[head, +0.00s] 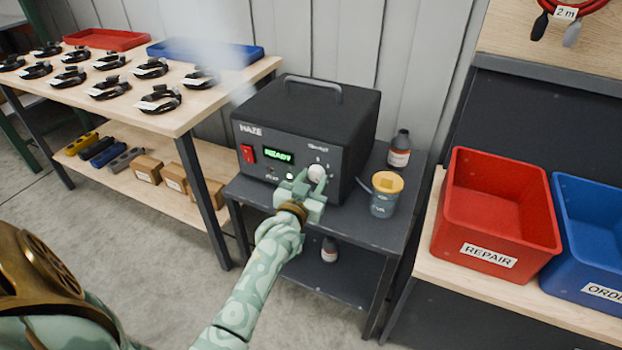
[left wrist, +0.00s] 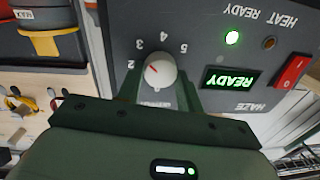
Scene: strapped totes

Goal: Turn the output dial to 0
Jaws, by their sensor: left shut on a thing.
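The haze machine (head: 300,125) is a black box with a handle, standing on a dark grey stand. Its output dial (head: 317,173) is a round white knob at the right of the front panel. My left gripper (head: 303,188) is at the panel, shut on the dial. In the left wrist view the dial (left wrist: 160,71) sits between the fingers, and the panel appears upside down. The numbers 2 to 5 show around it. Its red mark points roughly between 2 and 3. Other numbers are hidden. My right gripper is not in view.
A green READY display (head: 279,155) and a red switch (head: 247,153) are left of the dial. A yellow-lidded container (head: 383,205) and a dark bottle (head: 399,150) stand to its right. A red REPAIR bin (head: 482,255) is further right.

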